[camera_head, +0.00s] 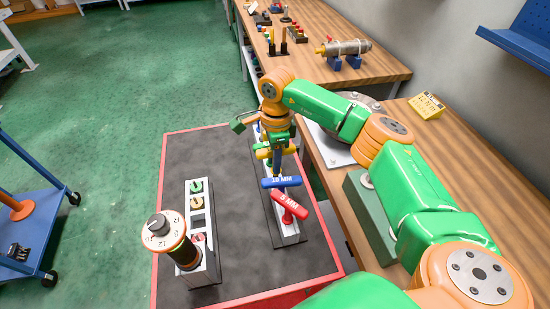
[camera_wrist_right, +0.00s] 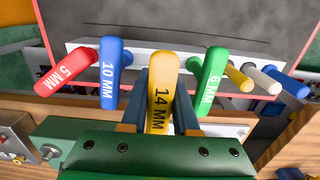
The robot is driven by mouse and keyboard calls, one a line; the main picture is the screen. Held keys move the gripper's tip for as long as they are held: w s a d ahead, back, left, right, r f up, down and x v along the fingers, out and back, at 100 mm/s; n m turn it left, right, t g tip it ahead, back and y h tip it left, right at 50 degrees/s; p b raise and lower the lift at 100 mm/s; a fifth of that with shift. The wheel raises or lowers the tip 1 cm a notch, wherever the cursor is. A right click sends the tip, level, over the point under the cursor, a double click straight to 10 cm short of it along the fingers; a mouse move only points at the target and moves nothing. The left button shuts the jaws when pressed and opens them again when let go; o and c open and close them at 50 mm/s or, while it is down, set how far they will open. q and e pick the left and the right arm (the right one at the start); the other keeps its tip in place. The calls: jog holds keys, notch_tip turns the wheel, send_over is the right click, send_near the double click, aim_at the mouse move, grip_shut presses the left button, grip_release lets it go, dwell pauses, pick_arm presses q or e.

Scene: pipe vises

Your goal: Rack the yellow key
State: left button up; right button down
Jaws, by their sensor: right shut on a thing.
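The yellow key (camera_wrist_right: 160,95), marked 14 MM, is between the fingers of my right gripper (camera_wrist_right: 160,120), which is shut on its handle. In the head view, my right gripper (camera_head: 278,150) is over the far part of a pale rack (camera_head: 290,238), and a bit of yellow shows beside it. The red 5 MM key (camera_head: 289,206) and blue 10 MM key (camera_head: 281,182) stand at the rack's near end. In the wrist view, the yellow key is between the blue key (camera_wrist_right: 111,72) and the green 6 MM key (camera_wrist_right: 212,80). Its shaft is hidden, so I cannot tell whether it is seated.
The rack stands on a dark-topped, red-edged table (camera_head: 235,155). Smaller yellow, white and blue handles (camera_wrist_right: 290,83) line the rack beyond the green key. A wooden bench (camera_head: 385,75) runs along the right.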

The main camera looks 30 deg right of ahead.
jog(key=shift+f+b, duration=1.7)
jog(key=shift+f, duration=0.45)
dwell(1.2)
jog(key=c, duration=0.6)
grip_release()
notch_tip(320, 180, up, 6)
jog(key=shift+r+b, duration=0.25)
jog(key=shift+b, duration=0.5)
jog(key=shift+r, duration=0.3)
